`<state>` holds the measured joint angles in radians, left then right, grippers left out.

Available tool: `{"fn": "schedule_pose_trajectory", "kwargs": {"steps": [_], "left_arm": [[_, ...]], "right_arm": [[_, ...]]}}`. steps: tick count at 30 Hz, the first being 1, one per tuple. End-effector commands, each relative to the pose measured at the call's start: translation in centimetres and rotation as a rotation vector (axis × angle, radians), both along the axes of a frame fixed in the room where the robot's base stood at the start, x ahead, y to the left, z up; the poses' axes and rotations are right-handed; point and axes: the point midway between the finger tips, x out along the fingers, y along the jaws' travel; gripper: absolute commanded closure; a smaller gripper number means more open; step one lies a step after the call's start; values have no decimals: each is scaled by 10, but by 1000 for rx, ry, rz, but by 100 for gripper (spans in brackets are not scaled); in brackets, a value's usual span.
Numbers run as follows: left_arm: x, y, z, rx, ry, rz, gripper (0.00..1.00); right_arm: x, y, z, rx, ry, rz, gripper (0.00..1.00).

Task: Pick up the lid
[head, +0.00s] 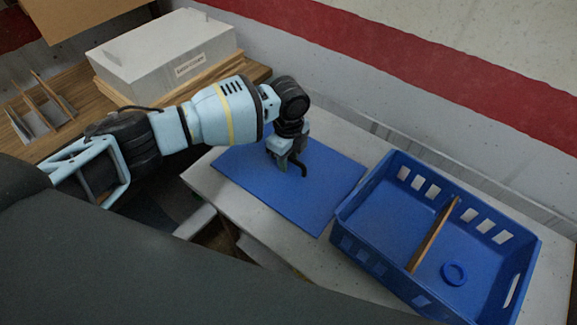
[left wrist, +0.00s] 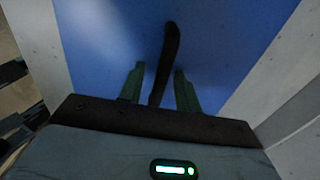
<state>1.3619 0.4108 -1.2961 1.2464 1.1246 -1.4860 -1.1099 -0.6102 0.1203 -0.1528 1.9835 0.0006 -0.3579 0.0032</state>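The lid seems to be the flat blue panel (head: 315,200) lying on the pale table, with a dark curved handle (head: 301,168) near its middle. My left gripper (head: 287,164) is low over the panel at the handle. In the left wrist view, the two green fingers of my left gripper (left wrist: 158,68) stand apart, one on each side of the dark handle (left wrist: 170,45). Gaps show between the fingers and the handle. The blue panel (left wrist: 220,40) fills the view behind them. My right gripper is not in view.
A blue crate (head: 362,210) with a wooden divider (head: 433,235) stands right of the panel. A blue ring (head: 454,272) lies in its right compartment. A white labelled box (head: 160,55) and a small wooden rack (head: 42,108) sit on the wooden surface at left. A wall runs behind.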

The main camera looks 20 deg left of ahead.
Motion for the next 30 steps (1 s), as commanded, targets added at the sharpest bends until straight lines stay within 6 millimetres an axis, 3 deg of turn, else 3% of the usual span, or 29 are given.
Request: {"fn": "schedule_pose_trajectory", "kwargs": {"steps": [1,9,22,26,30], "left_arm": [[0,0,0,0,0,0,67],[0,0,0,0,0,0,100],[1,0,7,-2,-3,0,100],[1,0,24,-2,-5,0,100],[1,-1,57,-3,-8,0,100]], "right_arm": [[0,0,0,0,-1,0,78],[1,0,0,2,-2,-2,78],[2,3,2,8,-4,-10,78],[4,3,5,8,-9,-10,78],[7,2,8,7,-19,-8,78]]}}
